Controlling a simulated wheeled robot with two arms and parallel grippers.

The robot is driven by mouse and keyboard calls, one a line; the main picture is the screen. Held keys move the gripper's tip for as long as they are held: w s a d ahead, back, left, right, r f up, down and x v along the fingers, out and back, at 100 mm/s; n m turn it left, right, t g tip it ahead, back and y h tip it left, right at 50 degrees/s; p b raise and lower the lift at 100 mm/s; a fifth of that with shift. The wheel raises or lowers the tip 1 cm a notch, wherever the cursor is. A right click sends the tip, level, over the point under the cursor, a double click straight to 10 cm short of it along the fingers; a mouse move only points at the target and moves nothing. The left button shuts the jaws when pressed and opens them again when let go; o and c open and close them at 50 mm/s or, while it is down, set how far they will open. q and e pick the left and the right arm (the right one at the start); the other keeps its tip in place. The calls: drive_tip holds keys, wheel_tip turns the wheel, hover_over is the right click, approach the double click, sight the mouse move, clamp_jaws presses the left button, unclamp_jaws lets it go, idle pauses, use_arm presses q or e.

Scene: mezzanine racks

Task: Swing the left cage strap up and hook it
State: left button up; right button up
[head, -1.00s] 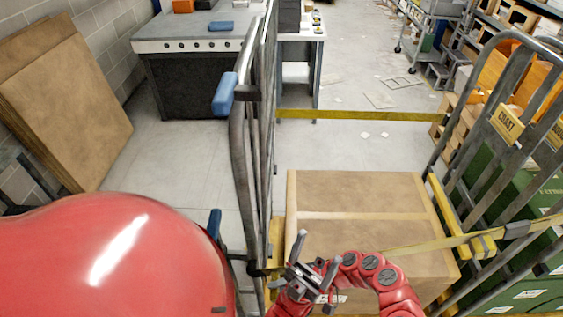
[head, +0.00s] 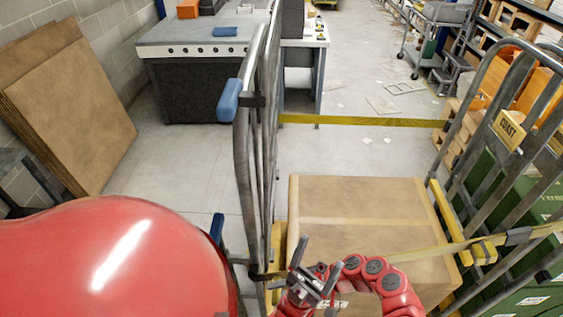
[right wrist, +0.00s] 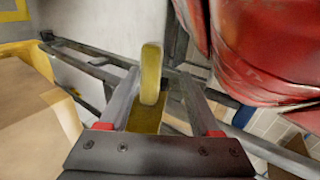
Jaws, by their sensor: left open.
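The left cage side (head: 250,165), a grey tube frame with a blue grip (head: 228,98), stands left of a large cardboard box (head: 360,200). A yellow strap part (head: 277,245) shows low between this frame and the box.
The right cage side (head: 490,150) carries a yellow strap (head: 430,250) and a yellow bar (head: 447,222). A workbench (head: 200,50) stands at the far left, cardboard panels (head: 70,110) lean on the wall. The floor beyond the cage is mostly open.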

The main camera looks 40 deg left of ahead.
drive_tip(key=p+v, duration=0.2)
drive_tip(key=v, duration=1.5)
